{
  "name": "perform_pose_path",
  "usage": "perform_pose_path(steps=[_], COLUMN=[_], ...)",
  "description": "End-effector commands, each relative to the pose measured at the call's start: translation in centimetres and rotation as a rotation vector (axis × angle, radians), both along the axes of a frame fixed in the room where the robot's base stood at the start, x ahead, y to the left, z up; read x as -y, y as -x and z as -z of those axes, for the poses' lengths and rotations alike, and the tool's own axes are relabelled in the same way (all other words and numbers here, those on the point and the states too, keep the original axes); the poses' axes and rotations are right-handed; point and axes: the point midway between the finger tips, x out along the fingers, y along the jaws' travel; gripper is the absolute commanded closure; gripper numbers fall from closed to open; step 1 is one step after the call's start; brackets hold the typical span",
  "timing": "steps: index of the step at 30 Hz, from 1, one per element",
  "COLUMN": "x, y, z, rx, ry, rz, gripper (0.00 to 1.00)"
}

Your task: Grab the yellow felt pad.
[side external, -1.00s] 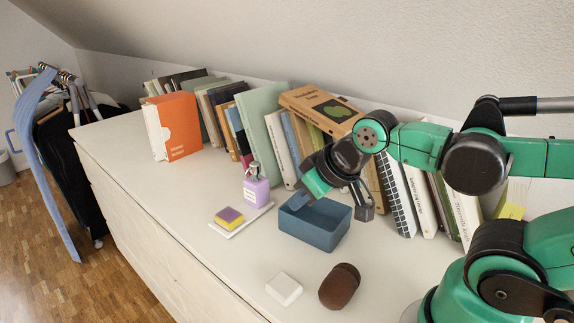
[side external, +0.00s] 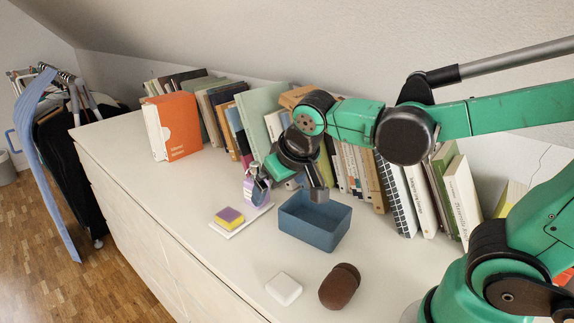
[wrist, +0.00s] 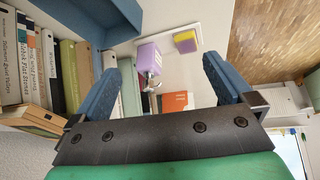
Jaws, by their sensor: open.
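The yellow felt pad (side external: 229,218) is a small block with yellow sides and a purple top. It lies on the front part of a white tray (side external: 223,234); in the wrist view the pad (wrist: 185,41) shows at the top, right of centre. A lilac pump bottle (side external: 252,191) stands upright at the tray's back end. My gripper (side external: 290,189) is open and empty, above and to the right of the pad, near the bottle. In the wrist view the bottle (wrist: 148,56) shows between the blue fingers.
A blue open box (side external: 312,222) stands just right of the tray. A white block (side external: 284,289) and a brown rounded object (side external: 339,287) lie at the front. A row of books (side external: 350,165) lines the back. The dresser top left of the tray is clear.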

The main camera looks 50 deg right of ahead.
Motion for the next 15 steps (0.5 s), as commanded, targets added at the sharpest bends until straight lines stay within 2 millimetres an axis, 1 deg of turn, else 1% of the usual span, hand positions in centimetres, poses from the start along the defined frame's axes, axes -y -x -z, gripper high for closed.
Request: perform_pose_path(steps=[1, 5, 8, 12, 15], x=[-0.3, -0.7, -1.4, -2.7, -3.9], y=[-1.4, -4.4, -6.6, -9.3, -10.7], z=[0.1, 0.9, 1.9, 3.8, 5.6], rx=[-0.010, -0.008, 0.023, 0.109, 0.202], ry=[0.025, 0.098, 0.157, 0.234, 0.282], rz=[0.040, 0.181, 0.294, 0.455, 0.567], gripper=[0.00, 0.00, 0.00, 0.00, 0.00])
